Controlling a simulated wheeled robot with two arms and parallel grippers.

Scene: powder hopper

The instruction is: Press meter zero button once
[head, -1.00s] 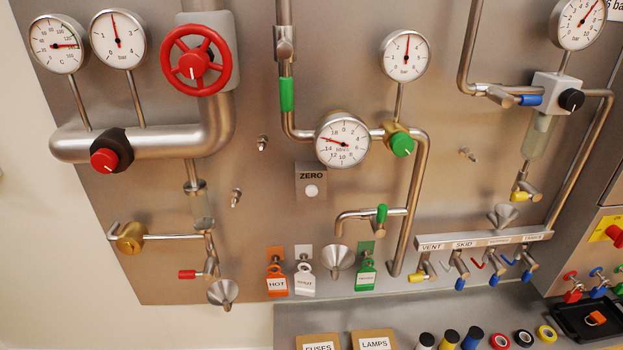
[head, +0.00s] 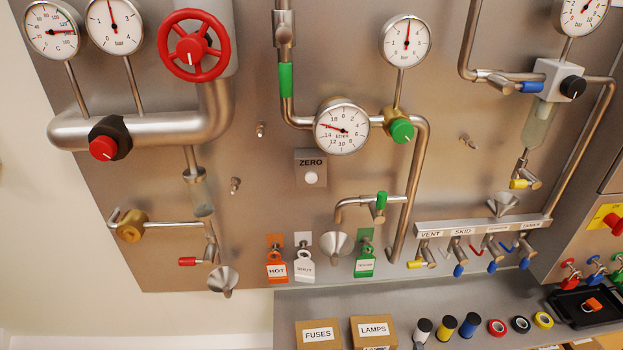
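The meter zero button (head: 311,178) is a small round white button on a grey box (head: 310,165) marked ZERO, in the middle of the panel in the head view. The round flow meter (head: 342,126) sits just above it to the right, with a red needle pointing to the upper left. Nothing touches or covers the button. Neither of my grippers shows in the head view.
A green lever (head: 381,201) on a bent pipe sticks out below right of the button. Hanging tags (head: 277,270) and a funnel (head: 336,244) are below. A shelf (head: 300,302) holds boxes and tape rolls. The panel left of the button is mostly clear.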

